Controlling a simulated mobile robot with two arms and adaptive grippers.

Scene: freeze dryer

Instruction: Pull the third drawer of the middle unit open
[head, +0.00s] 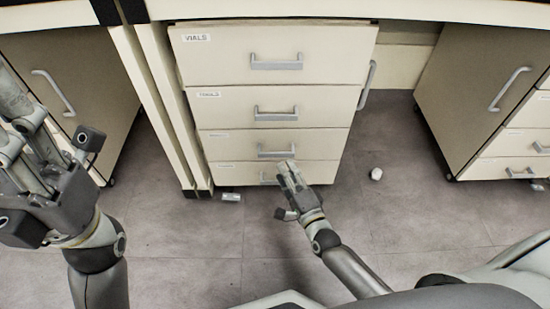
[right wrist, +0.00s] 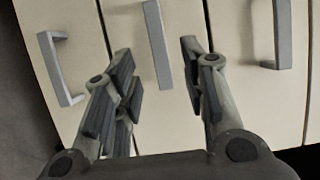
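The middle unit (head: 270,95) is a cream cabinet with a column of drawers and grey bar handles. Its third drawer (head: 228,145) looks flush with the others, with a handle (head: 277,152) at its middle. My right gripper (head: 288,170) is in front of the lower drawers in the head view. In the right wrist view, the right gripper (right wrist: 157,65) is open, its fingers on either side of the third drawer's handle (right wrist: 157,45). Contact with it cannot be made out. My left gripper (head: 35,150) is raised at the left, away from the middle unit; its fingertips are unclear.
The upper drawers are labelled VIALS (head: 197,38) and TOOLS (head: 208,94). Cream table legs (head: 165,110) stand just left of the unit. Another drawer unit (head: 480,90) is at the right. A small white object (head: 376,174) lies on the otherwise open grey floor (head: 400,215).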

